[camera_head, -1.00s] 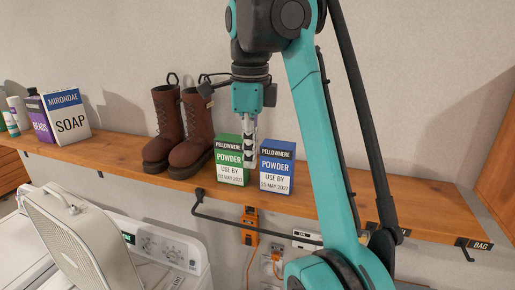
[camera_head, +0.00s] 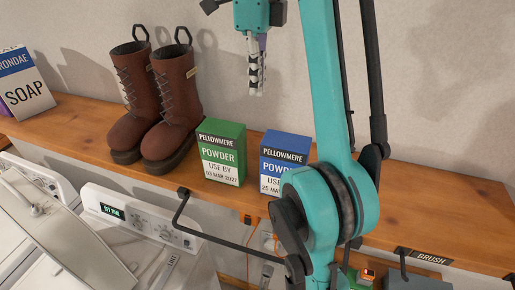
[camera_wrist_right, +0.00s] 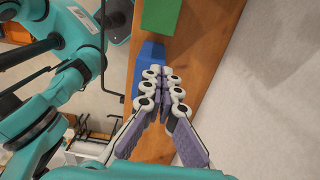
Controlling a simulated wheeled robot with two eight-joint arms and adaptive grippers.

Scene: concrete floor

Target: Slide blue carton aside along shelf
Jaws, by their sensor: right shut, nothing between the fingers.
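The blue carton (camera_head: 285,148) stands upright on the wooden shelf (camera_head: 440,209), just right of the green carton (camera_head: 222,146), with a narrow gap between them. My teal arm covers its lower right part. My right gripper (camera_head: 256,92) points down, shut and empty, raised above the two cartons and apart from them. In the right wrist view the closed fingertips (camera_wrist_right: 162,88) appear in front of part of the blue carton (camera_wrist_right: 151,55), with the green carton (camera_wrist_right: 160,15) beyond. My left gripper is not in view.
Brown boots (camera_head: 153,108) stand left of the green carton, and a soap box (camera_head: 24,85) stands farther left. The shelf right of the blue carton looks clear. A dark rail (camera_head: 214,233) sticks out below the front edge, above a white washing machine (camera_head: 150,235).

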